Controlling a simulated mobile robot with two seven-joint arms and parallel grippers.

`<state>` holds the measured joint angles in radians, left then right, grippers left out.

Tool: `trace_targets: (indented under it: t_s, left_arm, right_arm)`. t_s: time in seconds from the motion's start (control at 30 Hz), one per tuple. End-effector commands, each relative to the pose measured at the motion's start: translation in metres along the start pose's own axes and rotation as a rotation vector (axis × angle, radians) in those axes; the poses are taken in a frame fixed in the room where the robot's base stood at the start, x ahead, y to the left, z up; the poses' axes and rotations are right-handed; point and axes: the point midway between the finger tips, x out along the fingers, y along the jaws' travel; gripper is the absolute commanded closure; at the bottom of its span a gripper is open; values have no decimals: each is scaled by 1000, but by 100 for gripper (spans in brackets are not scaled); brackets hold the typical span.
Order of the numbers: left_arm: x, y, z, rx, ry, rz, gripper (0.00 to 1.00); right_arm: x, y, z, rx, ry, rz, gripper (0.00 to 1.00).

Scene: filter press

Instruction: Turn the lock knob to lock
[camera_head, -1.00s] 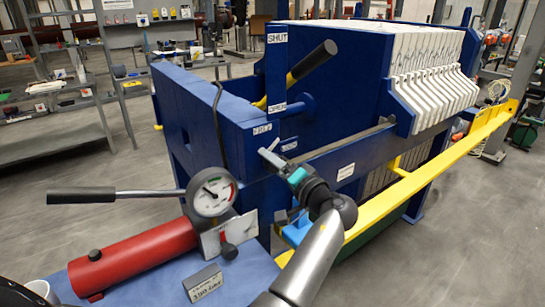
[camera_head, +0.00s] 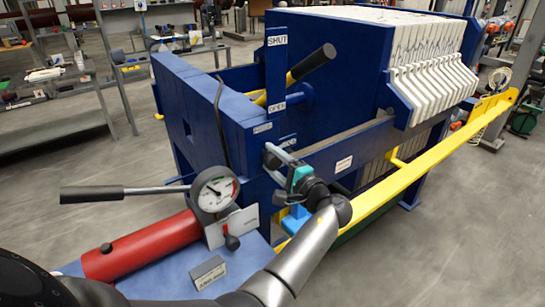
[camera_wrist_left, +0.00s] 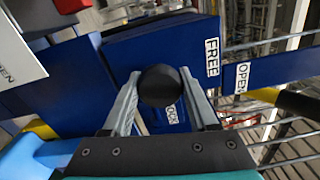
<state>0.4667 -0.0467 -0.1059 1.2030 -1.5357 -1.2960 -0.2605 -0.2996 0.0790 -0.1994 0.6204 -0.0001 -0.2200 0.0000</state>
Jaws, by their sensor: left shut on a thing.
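The lock knob (camera_wrist_left: 160,86) is a round black knob at a blue block on the filter press. In the left wrist view it sits between the two grey fingers of my left gripper (camera_wrist_left: 163,88), which is shut on it. A FREE label (camera_wrist_left: 212,57) is to its right, and a partly hidden label, seemingly LOCK (camera_wrist_left: 172,113), is just below it. In the head view my left gripper (camera_head: 277,156) is at the side of the blue frame (camera_head: 215,125), and the knob is hidden there. My right gripper is not in view.
A black-gripped yellow lever (camera_head: 300,72) stands above my gripper, beside the SHUT and OPEN labels. A red cylinder (camera_head: 140,247) with a gauge (camera_head: 215,192) and pump handle (camera_head: 95,194) is at front left. A yellow rail (camera_head: 420,185) runs along the right.

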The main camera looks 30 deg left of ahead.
Motion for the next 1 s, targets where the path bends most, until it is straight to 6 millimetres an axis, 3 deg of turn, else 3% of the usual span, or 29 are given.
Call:
trace_targets:
  t_s: [0.5, 0.53, 0.77, 1.0]
  left_arm:
    - [1, -3, 0, 17, 0, -6, 96]
    - [1, -3, 0, 17, 0, -6, 38]
    - [1, -2, 0, 16, 0, -3, 13]
    - [0, -1, 0, 16, 0, -1, 11]
  right_arm:
    - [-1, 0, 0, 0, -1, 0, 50]
    - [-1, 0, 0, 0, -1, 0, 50]
    - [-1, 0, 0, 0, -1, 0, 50]
    - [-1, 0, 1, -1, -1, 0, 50]
